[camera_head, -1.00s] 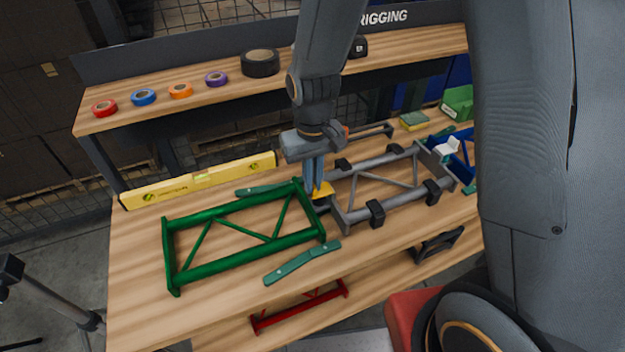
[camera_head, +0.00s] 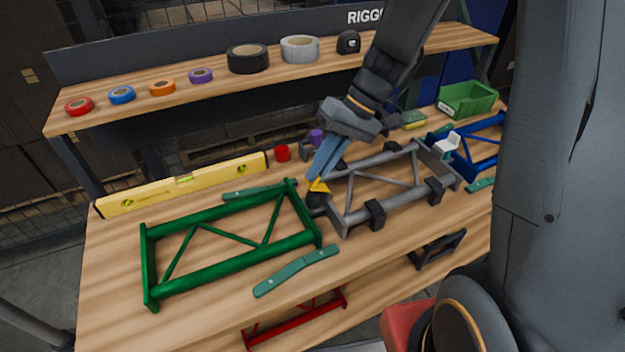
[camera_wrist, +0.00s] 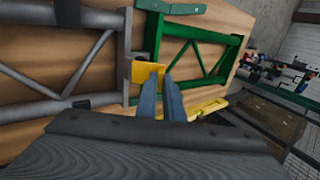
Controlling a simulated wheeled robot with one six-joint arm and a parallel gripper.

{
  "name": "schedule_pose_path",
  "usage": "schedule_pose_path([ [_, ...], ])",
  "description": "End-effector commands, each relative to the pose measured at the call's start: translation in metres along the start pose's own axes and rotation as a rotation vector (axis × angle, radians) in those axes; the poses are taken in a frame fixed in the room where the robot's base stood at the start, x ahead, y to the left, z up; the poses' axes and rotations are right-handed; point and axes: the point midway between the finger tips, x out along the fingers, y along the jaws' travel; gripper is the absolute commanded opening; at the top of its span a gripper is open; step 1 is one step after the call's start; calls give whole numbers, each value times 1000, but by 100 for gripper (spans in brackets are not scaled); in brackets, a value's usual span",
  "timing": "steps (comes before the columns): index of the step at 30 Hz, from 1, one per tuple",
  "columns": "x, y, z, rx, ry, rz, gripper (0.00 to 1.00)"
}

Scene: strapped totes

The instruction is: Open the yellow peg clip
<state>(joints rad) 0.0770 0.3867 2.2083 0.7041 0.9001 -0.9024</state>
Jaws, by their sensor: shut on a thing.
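The yellow peg clip (camera_head: 319,187) sits between the right end of the green frame (camera_head: 232,243) and the left end of the grey frame (camera_head: 385,187). My gripper (camera_head: 316,180) reaches down to it at a tilt, its fingers close together on the clip. In the wrist view the yellow clip (camera_wrist: 146,74) shows as a flat plate at the fingertips (camera_wrist: 160,78), between the grey frame and the green frame (camera_wrist: 200,50). The fingers hide part of the clip, and I cannot see whether it is open.
A yellow level (camera_head: 185,182) lies behind the green frame. Teal bars lie around it, one in front (camera_head: 296,270). A red cup (camera_head: 282,153) stands behind the clip. Black clamps (camera_head: 376,214) sit on the grey frame. A blue frame and a green bin (camera_head: 467,100) are at right.

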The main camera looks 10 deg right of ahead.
Motion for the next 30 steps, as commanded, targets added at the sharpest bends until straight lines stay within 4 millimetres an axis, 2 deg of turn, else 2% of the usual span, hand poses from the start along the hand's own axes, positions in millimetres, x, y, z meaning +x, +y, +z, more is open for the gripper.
schedule_pose_path([
  [1, 0, 7, -3, 5, 6, -44, 0],
  [20, -19, 41, -1, 5, 2, -645, 0],
  [30, -19, 61, 0, 2, -1, -623, 0],
])
